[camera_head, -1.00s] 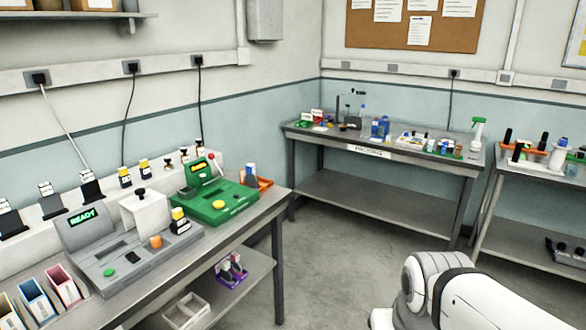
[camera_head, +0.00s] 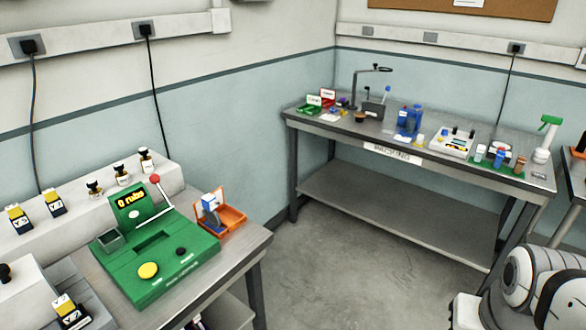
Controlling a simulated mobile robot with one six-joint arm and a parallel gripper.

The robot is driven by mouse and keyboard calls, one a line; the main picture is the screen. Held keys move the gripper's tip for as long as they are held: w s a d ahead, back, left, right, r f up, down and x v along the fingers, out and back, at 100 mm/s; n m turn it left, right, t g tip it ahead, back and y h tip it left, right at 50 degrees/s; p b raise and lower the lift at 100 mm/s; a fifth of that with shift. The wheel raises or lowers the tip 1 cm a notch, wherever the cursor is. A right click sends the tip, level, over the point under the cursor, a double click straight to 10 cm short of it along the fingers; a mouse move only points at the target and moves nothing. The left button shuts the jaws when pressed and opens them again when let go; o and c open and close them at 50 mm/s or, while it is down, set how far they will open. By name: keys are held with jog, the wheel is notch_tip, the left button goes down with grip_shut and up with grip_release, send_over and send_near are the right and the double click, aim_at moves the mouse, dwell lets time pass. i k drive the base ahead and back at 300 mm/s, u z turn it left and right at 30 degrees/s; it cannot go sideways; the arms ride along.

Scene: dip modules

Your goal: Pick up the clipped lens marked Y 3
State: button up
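Two black clips with yellow-and-white tops stand on the white ledge at the left, one left clip (camera_head: 18,218) and one right clip (camera_head: 53,203). Both carry a small mark starting with Y; the left one looks like Y 3, but the digits are too small to be sure. A third yellow-topped black piece (camera_head: 68,310) sits on the grey device at the lower left, its mark unreadable. My gripper is not in view; only a white part of my own body shows at the lower right.
A green machine (camera_head: 150,282) with a lit display and red-knobbed lever stands on the near bench, beside an orange tray (camera_head: 233,220). Several dark-topped bottles stand on the ledge. A far bench (camera_head: 345,134) holds small items and a spray bottle (camera_head: 546,140). Floor between is clear.

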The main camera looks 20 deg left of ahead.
aim_at(209, 203)
jog(key=u, duration=0.6)
jog(key=i, duration=1.25)
jog(key=u, duration=1.05)
jog(key=i, duration=0.35)
jog(key=u, duration=0.15)
jog(key=k, duration=0.75)
jog(key=u, duration=0.2)
jog(key=i, duration=0.75)
jog(key=z, duration=0.05)
